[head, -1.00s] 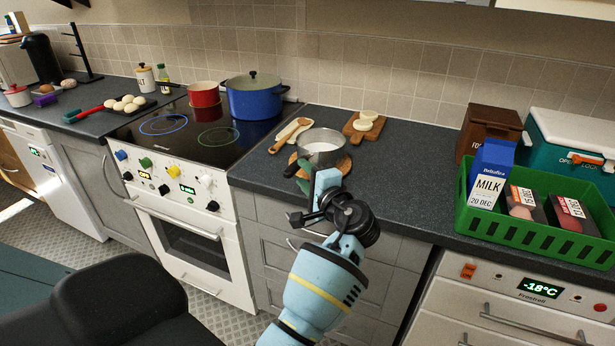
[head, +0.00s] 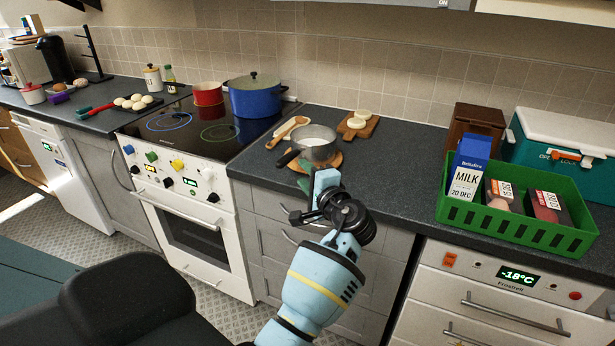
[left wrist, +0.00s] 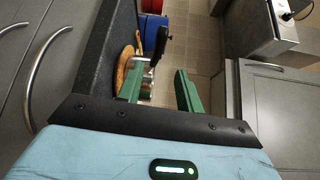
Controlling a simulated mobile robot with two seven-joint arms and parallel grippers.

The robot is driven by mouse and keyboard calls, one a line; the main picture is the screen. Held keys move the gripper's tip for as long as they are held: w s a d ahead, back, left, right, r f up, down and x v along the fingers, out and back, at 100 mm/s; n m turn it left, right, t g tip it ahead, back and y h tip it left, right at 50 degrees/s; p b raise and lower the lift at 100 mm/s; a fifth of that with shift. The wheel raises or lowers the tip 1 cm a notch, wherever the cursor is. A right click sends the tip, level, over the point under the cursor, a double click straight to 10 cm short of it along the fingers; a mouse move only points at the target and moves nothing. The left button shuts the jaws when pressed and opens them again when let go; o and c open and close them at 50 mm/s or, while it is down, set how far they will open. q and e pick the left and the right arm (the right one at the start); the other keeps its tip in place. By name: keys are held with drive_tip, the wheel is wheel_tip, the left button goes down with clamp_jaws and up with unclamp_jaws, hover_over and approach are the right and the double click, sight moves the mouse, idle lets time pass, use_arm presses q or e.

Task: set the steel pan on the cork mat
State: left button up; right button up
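The mat (left wrist: 127,62) also shows there beyond a finger. My right gripper is out of view.
A wooden spoon on a rest (head: 290,131) and a board with white rounds (head: 358,125) lie behind the pan. The hob with a red pot (head: 208,94) and blue pot (head: 254,98) is left. A green crate (head: 515,225) stands right, with bare counter (head: 400,160) between.

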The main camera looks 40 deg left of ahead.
use_arm(q)
drive_tip(key=shift+a+f, duration=0.15)
drive_tip(key=s+d+f+m+t+h, duration=0.1)
drive_tip(key=s+d+f+h, duration=0.25)
drive_tip(key=f, duration=0.55)
drive_tip(key=s+d+f+t+h, duration=0.1)
drive_tip(key=s+d+f+h, duration=0.15)
drive_tip(key=s+f, duration=0.45)
drive_tip(key=s+d+f+m+t+h, duration=0.1)
drive_tip(key=s+d+f+h, duration=0.2)
drive_tip(key=f, duration=0.8)
drive_tip(key=s+d+f+n+h, duration=0.2)
drive_tip(key=s+d+h, duration=0.1)
drive_tip(key=s, duration=0.6)
drive_tip(key=s+d+f+n+g+h, duration=0.1)
drive_tip(key=s+d+f+n+h, duration=0.1)
drive_tip(key=s, duration=0.7)
drive_tip(key=s+d+f+n+g+h, duration=0.1)
drive_tip(key=s+d+f+n+h, duration=0.1)
drive_tip(key=s+d, duration=0.3)
drive_tip(key=s+f+h, duration=0.1)
drive_tip(key=s, duration=0.3)
drive_tip(key=shift+s+d+f+h, duration=0.2)
drive_tip(key=shift+d+f+h, duration=0.15)
drive_tip(key=shift+d+h, duration=0.05)
